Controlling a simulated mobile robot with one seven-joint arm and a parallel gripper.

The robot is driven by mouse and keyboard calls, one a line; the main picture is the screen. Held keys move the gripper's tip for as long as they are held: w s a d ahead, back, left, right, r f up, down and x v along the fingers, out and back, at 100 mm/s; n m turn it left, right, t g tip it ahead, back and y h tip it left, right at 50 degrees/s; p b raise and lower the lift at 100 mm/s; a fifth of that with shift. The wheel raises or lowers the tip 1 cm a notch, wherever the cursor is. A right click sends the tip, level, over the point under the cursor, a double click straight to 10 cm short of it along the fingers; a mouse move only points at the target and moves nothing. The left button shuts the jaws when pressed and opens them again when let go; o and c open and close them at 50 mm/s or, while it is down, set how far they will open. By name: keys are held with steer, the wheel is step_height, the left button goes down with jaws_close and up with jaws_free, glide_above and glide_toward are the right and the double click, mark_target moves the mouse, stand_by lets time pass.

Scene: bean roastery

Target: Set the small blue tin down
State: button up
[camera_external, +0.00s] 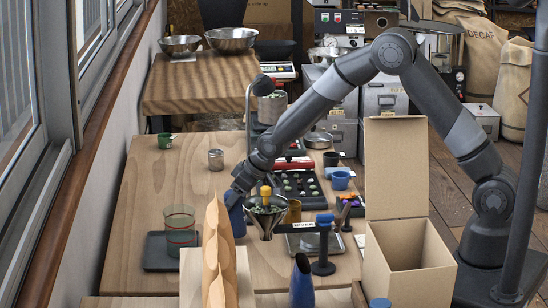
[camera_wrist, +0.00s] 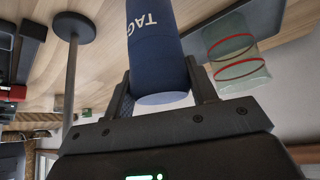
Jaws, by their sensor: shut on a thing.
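The small blue tin (camera_external: 236,218) is in my gripper (camera_external: 236,194), left of the metal funnel in the outside view and partly hidden by the arm and the paper bags. In the wrist view the dark blue tin (camera_wrist: 152,38) with white letters reading "TAG" lies between the two fingers of my gripper (camera_wrist: 160,78), its pale round end facing the camera. The gripper is shut on it. I cannot tell whether the tin touches the wooden table (camera_external: 140,215).
A clear glass with red bands (camera_external: 180,232) stands on a dark mat (camera_external: 156,252) to the left. A funnel of beans (camera_external: 267,222) stands close right. Brown paper bags (camera_external: 216,262) are in front, an open carton (camera_external: 405,270) at right. Bare table lies behind the mat.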

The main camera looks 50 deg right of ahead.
steer(key=shift+f, duration=0.95)
steer(key=o, duration=1.1)
steer(key=shift+f, duration=0.15)
steer(key=shift+o, duration=0.2)
